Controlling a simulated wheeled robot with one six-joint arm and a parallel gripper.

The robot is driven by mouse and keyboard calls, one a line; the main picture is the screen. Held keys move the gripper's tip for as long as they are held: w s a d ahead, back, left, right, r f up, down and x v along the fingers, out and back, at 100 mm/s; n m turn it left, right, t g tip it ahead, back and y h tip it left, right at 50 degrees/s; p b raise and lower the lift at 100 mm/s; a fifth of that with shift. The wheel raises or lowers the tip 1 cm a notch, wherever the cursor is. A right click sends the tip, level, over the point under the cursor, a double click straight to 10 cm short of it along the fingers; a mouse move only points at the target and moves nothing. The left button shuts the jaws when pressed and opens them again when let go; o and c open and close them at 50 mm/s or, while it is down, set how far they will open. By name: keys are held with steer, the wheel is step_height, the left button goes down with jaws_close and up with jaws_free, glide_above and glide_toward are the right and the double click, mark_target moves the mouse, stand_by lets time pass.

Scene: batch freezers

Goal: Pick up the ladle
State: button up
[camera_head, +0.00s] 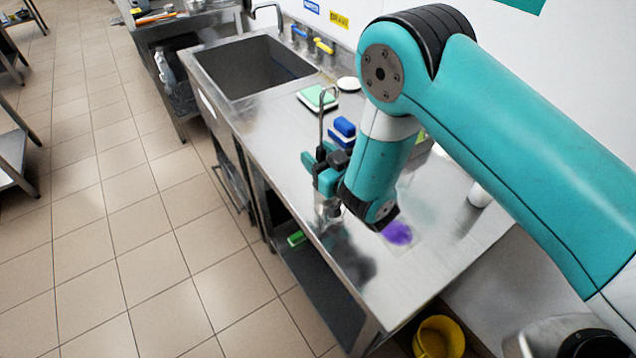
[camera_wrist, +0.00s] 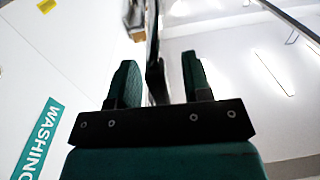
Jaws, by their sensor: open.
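The ladle (camera_head: 322,112) is a thin metal rod with a hooked top, standing upright over the steel counter. Its lower part is hidden behind my gripper. A shiny metal piece (camera_head: 326,208) shows below my gripper; I cannot tell whether it is the ladle's bowl or a holder. My gripper (camera_head: 318,162) is at the rod, below the hook. In the wrist view, my gripper (camera_wrist: 160,82) has its two fingers apart. A dark upright bar, seemingly the ladle's handle (camera_wrist: 153,60), shows between them, closer to the left finger. Whether it touches a finger is unclear.
The steel counter (camera_head: 277,130) holds a green-and-white sponge (camera_head: 316,97) and blue items (camera_head: 343,131) near the ladle. A sink (camera_head: 250,68) lies beyond. A purple patch (camera_head: 397,233) lies right of my gripper. A yellow bucket (camera_head: 439,338) stands below. The tiled floor at left is clear.

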steer(key=shift+w+a, duration=0.15)
steer(key=shift+a, duration=0.15)
steer(key=shift+d, duration=0.1)
jaws_close()
steer(key=shift+r, duration=0.1)
